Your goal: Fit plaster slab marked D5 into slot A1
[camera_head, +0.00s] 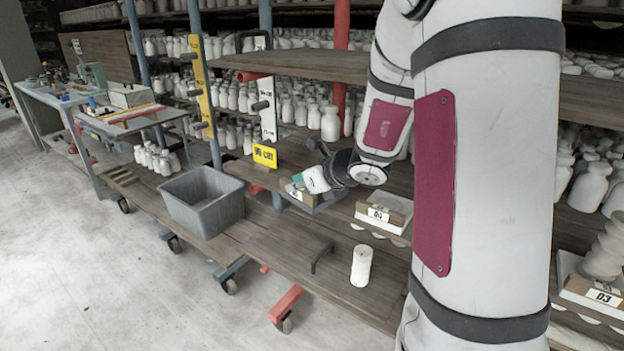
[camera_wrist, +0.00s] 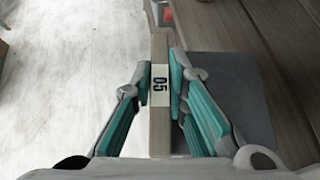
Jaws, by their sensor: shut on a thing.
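In the head view my gripper (camera_head: 306,184) is low over the wooden shelf, at a small block with a label too small to read. A grey flat surface (camera_wrist: 235,90) lies below and right of the slab in the wrist view. I cannot tell whether the slab touches it. No slot marked A1 can be made out.
A grey bin (camera_head: 203,203) stands left on the lower shelf. A white cylinder (camera_head: 361,266) and a labelled block on a white stand (camera_head: 384,213) are to the right. Another labelled stand (camera_head: 590,290) is at far right. Several white bottles fill the shelves behind; blue and red posts rise nearby.

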